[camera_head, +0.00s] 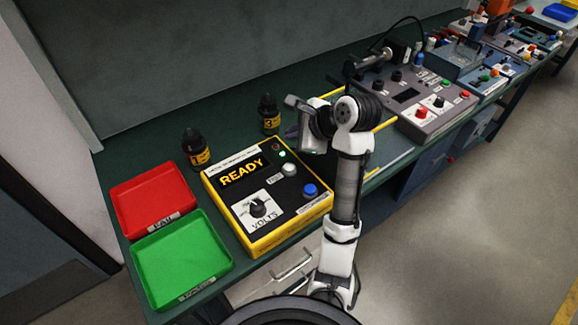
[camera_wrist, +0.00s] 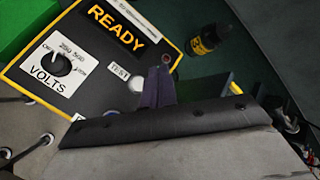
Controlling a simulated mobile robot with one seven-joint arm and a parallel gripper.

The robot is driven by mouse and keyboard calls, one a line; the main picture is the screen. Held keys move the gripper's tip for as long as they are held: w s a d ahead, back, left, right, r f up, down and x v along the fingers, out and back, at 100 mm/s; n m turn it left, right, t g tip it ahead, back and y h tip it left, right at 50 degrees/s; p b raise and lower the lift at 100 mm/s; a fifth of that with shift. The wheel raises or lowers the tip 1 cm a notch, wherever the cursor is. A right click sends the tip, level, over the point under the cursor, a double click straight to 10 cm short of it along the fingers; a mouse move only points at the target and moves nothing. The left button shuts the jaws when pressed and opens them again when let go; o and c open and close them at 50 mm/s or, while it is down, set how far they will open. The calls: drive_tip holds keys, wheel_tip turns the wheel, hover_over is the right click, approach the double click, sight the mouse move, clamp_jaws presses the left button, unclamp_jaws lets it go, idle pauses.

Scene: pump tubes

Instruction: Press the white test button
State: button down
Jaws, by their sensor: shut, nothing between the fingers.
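The white test button (camera_head: 289,169) is on the black top of a yellow-edged tester, beside its TEST label. The tester display (camera_head: 243,173) reads READY. My gripper (camera_head: 291,132) is behind and above the tester's far right corner in the head view. In the wrist view my gripper (camera_wrist: 160,72) has its dark fingers together and empty. I cannot see any contact with the button.
A blue button (camera_head: 310,190) and a VOLTS knob (camera_head: 258,207) share the panel. A red tray (camera_head: 152,200) and a green tray (camera_head: 181,257) lie left. Dark bottles (camera_head: 195,147) (camera_head: 269,114) stand behind the tester. Another control panel (camera_head: 423,103) is to the right.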

drive_tip(key=b, duration=0.8)
hover_over(293, 168)
wheel_tip(293, 168, down, 6)
drive_tip(key=shift+s+f, duration=0.1)
drive_tip(key=shift+f, duration=1.05)
drive_tip(key=shift+f+p, duration=0.15)
drive_tip(key=shift+p, duration=0.25)
idle(0.3)
drive_tip(key=shift+f, duration=0.3)
drive_tip(key=shift+f, duration=0.6)
idle(0.9)
drive_tip(key=shift+r+p, duration=1.05)
drive_tip(key=shift+p, duration=0.65)
drive_tip(key=shift+r, duration=0.1)
